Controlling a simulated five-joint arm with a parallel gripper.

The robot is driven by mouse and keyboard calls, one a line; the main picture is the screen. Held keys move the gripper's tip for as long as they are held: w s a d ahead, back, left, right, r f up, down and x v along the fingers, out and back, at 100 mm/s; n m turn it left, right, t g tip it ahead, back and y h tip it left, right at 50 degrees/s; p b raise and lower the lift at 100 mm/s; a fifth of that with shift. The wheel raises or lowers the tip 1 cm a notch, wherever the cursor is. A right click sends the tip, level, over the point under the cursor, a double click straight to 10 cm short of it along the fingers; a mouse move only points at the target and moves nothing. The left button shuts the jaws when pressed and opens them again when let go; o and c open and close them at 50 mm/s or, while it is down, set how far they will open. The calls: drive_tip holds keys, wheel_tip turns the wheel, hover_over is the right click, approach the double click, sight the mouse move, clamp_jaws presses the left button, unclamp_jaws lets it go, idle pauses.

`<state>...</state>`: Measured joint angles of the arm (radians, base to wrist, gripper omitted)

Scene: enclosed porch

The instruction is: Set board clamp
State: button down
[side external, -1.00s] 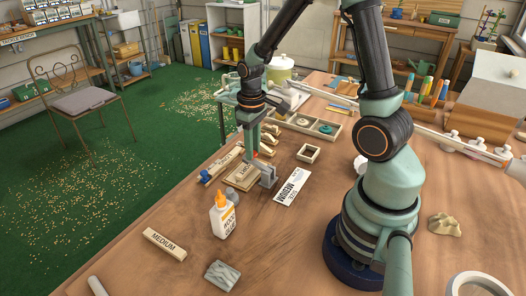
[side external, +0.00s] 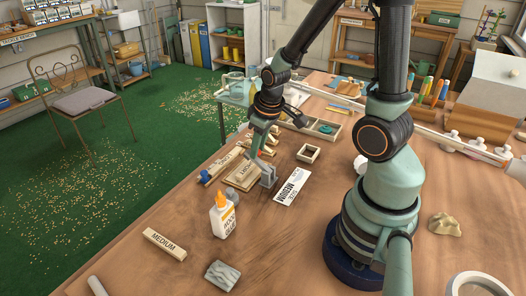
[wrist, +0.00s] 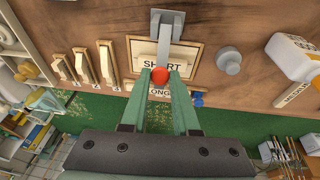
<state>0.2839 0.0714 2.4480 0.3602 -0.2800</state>
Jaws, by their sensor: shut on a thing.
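The board clamp (side external: 268,178) is a grey metal block with a lever, standing at one end of a shallow wooden frame. In the wrist view its grey lever (wrist: 165,50) reaches over a board marked SHORT (wrist: 143,64) and ends in a red ball knob (wrist: 160,77). My gripper (wrist: 161,80) is shut on the red knob, one green finger on each side. In the side view my gripper (side external: 261,154) leans over the frame and hides part of the lever. The SHORT board (side external: 241,174) lies in the frame. I cannot tell whether the lever presses it.
A board marked LONG (wrist: 159,92) lies beside the frame, partly hidden by my fingers. A glue bottle (side external: 223,217), a grey knob-like piece (wrist: 229,60), a MEDIUM board (side external: 164,243) and a MEDIUM card (side external: 292,187) are nearby. Several small wooden pieces (wrist: 107,63) stand close.

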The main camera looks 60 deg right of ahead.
drive_tip(key=shift+d, duration=0.2)
drive_tip(key=c, duration=0.7)
unclamp_jaws()
drive_tip(key=shift+o, duration=0.2)
drive_tip(key=v, duration=1.2)
drive_tip(key=shift+a, duration=0.1)
